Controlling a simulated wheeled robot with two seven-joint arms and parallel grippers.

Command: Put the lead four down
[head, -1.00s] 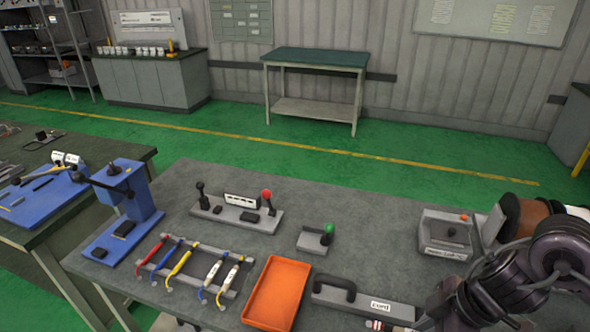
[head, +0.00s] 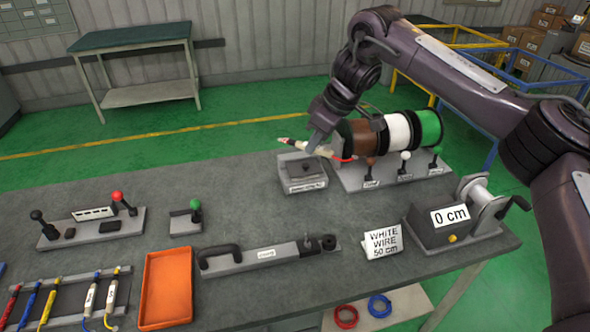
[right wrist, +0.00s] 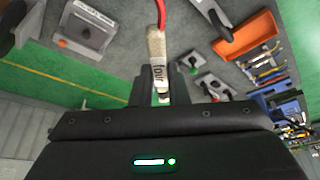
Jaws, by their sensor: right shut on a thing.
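My right gripper (head: 316,143) is shut on lead four (head: 332,151), a pale sleeve with a red wire. It holds the lead roughly level, above or just behind the small grey box (head: 302,186) and in front of the wire spools; the exact height is unclear. In the right wrist view, lead four (right wrist: 157,48) sticks out from between the fingers (right wrist: 158,85), its "four" label showing and its red wire running up out of the picture. My left gripper is not in view.
At lower left, a rack (head: 68,321) holds several coloured leads beside an orange tray (head: 166,290). A crimping tool (head: 268,253) and a wire-length sign (head: 382,243) lie nearer. Bare bench (head: 235,190) lies left of the box.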

